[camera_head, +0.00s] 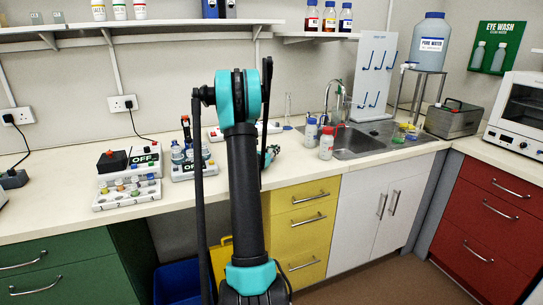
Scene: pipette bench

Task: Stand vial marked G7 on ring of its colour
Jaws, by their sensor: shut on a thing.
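My arm rises through the middle of the view and hides much of the bench behind it. A small black and teal part of my gripper (270,156) shows just right of the arm, low over the bench. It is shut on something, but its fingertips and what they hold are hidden. A white rack (126,201) with several small colour-capped vials stands on the bench at left, with numbers on its front. I cannot read a G7 mark on any vial. No coloured rings can be made out from here.
Small bottles (326,143) stand right of my arm, before the sink (365,140). The bench front (235,185) by my arm looks clear. A shelf (130,27) runs above.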

